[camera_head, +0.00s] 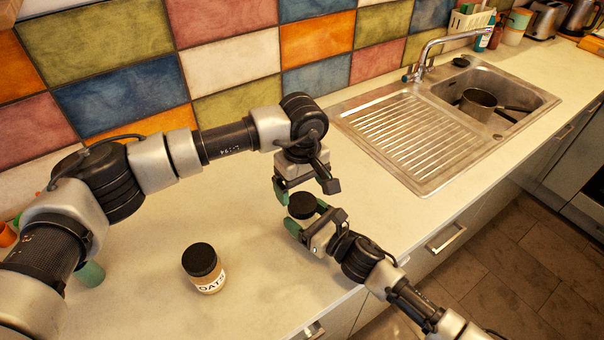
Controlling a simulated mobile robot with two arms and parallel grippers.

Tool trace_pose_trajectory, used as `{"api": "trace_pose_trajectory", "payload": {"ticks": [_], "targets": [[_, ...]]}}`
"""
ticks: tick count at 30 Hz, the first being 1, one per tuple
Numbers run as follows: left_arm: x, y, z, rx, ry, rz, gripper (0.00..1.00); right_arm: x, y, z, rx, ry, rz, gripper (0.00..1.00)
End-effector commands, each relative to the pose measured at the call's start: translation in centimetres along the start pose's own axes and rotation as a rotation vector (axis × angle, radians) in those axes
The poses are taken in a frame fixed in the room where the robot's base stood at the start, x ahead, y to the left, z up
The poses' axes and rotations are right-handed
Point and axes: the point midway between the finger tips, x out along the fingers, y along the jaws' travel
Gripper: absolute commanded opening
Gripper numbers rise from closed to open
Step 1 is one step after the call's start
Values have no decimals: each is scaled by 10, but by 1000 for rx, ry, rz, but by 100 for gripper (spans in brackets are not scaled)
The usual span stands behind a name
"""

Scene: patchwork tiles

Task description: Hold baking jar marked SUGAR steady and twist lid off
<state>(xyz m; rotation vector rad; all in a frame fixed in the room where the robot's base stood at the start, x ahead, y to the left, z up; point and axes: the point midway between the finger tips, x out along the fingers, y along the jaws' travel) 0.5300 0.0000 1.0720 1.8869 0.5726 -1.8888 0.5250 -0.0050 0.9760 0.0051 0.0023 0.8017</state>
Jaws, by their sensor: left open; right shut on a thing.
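A jar with a black lid (301,204) is at the middle of the counter. My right gripper (306,216) is shut on it, with green fingertips on either side. The body of this jar is mostly hidden, and no label on it can be read, so I cannot tell whether it is marked SUGAR. My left gripper (306,188) is open just above and behind the lid, pointing down. I cannot tell whether it touches the lid. A second jar (208,282) with a black lid, marked OATS, stands upright to the left, nearer the front edge.
A metal sink with a drainboard (405,145) is at the right, with a pot (479,103) in the basin. A green object (91,274) is partly hidden behind my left arm. The tiled wall bounds the back. The counter around the OATS jar is clear.

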Motion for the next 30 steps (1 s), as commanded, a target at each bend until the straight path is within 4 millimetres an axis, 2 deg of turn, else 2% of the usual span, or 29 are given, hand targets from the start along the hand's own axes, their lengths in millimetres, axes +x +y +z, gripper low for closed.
{"api": "trace_pose_trajectory", "payload": {"ticks": [3,9,20,30], "targets": [[20,0,1,-1,-2,-1,88,0,-1,0,0,1,-1,7],[41,0,0,-1,-1,0,88,0,-1,0,0,1,-1,7],[47,0,0,-1,0,1,88,0,0,0,0,1,-1,7],[47,0,0,-2,0,1,38,0,-1,0,0,1,-1,7]]}}
